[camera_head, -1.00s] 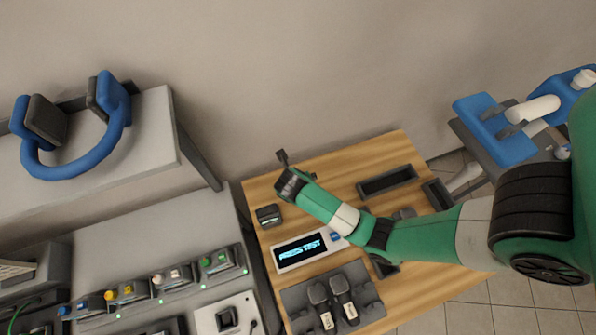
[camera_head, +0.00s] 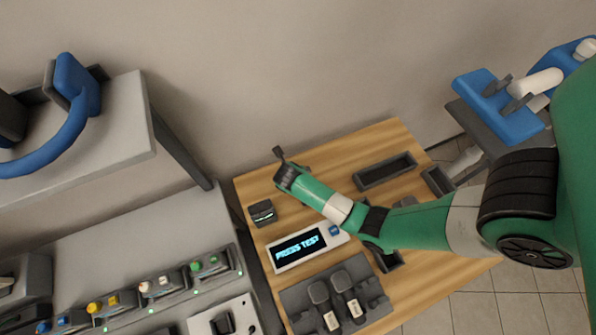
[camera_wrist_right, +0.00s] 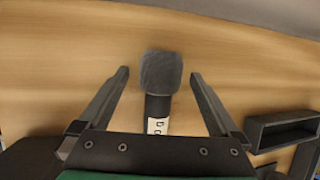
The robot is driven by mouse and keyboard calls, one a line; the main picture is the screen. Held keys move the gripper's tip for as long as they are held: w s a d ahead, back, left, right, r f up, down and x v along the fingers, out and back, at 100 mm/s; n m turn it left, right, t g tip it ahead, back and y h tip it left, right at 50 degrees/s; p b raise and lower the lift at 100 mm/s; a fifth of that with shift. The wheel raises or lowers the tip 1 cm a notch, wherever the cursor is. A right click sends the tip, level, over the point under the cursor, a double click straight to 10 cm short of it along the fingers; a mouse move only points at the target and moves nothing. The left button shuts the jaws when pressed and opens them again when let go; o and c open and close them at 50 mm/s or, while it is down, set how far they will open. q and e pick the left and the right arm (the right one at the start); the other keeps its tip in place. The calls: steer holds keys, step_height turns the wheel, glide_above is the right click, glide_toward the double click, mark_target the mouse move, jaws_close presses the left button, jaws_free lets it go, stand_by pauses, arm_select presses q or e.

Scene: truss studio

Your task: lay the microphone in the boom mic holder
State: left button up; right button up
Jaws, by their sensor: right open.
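The microphone (camera_wrist_right: 160,85), with a grey foam head, dark handle and white label, shows in the right wrist view between the two fingers of my right gripper (camera_wrist_right: 158,80). The fingers are open, with a gap on both sides of it. In the head view my right gripper (camera_head: 284,170) is over the far left part of the wooden table (camera_head: 340,165); the microphone cannot be made out there. A blue cradle with grey prongs (camera_head: 490,122) at the upper right looks like the boom mic holder; a white cylinder crosses it. My left gripper is not in view.
Two other microphones (camera_head: 338,300) lie in a dark rack near the table's front. A display reading "PRESS TEST" (camera_head: 300,248) and a small dark box (camera_head: 262,212) are nearby. Dark open trays (camera_head: 385,170) are at the back right. Blue headphones (camera_head: 75,100) rest on the left shelf.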

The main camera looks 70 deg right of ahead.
jaws_close()
stand_by(0.3)
steer(key=shift+r, duration=0.1)
steer(key=r+p, duration=0.2)
steer(key=r, duration=0.1)
steer(key=r+p, duration=0.1)
steer(key=shift+s+a+r, duration=0.15)
steer(key=shift+s+r, duration=0.05)
steer(key=shift+s, duration=0.05)
steer(key=s+r+p, duration=0.1)
steer(key=s+a+r+p, duration=0.1)
steer(key=r, duration=0.1)
steer(key=s+a+r, duration=0.1)
steer(key=shift+r+p, duration=0.2)
steer(key=shift+p, duration=0.2)
steer(key=s+a+r+p, duration=0.2)
steer(key=s+a+r, duration=0.2)
steer(key=s, duration=0.4)
steer(key=shift+s+a, duration=0.15)
steer(key=shift+a, duration=0.55)
